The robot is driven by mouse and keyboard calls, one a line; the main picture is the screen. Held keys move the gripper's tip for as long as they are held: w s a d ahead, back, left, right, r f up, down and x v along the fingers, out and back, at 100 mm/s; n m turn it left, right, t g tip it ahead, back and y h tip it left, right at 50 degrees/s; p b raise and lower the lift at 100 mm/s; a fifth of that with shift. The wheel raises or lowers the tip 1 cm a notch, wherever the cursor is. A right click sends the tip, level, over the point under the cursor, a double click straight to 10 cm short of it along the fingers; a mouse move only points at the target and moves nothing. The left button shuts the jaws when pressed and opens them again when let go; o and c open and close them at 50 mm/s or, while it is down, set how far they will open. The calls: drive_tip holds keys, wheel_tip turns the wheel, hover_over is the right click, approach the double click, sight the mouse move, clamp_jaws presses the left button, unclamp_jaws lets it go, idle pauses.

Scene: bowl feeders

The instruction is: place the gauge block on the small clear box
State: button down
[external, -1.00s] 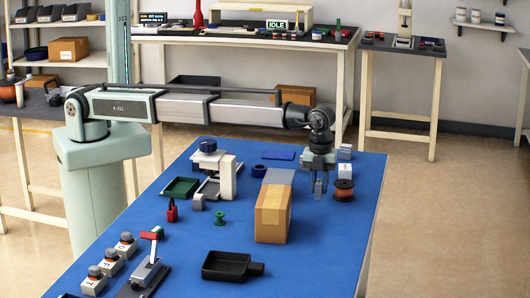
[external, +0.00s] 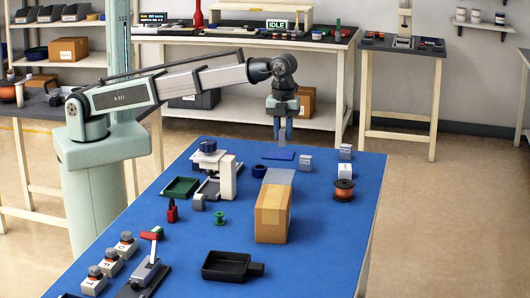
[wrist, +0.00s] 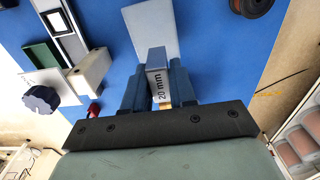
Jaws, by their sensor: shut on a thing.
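The gauge block (wrist: 157,78), a grey block marked "20 mm", sits between the two dark fingers of my gripper (wrist: 155,92) in the wrist view. My gripper (external: 282,138) is shut on it and held in the air above the far part of the blue table. In the external view the block is too small to make out well. A pale, flat, see-through piece (external: 279,176), which may be the small clear box, lies behind the cardboard box; it also shows beyond the fingertips in the wrist view.
The cardboard box (external: 272,212) stands mid-table. Small white-grey blocks (external: 305,162) and a copper spool (external: 344,190) lie to the right. A white device (external: 227,178) and a green tray (external: 181,188) are to the left. A black tray (external: 226,266) is in front.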

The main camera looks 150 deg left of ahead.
drive_tip(key=s, duration=0.1)
approach(279, 176)
drive_tip(key=shift+m, duration=0.3)
drive_tip(key=shift+f, duration=2.65)
drive_tip(key=shift+f, duration=0.1)
drive_tip(key=c, duration=0.9)
unclamp_jaws()
wheel_tip(279, 176, up, 12)
drive_tip(key=shift+r, duration=0.1)
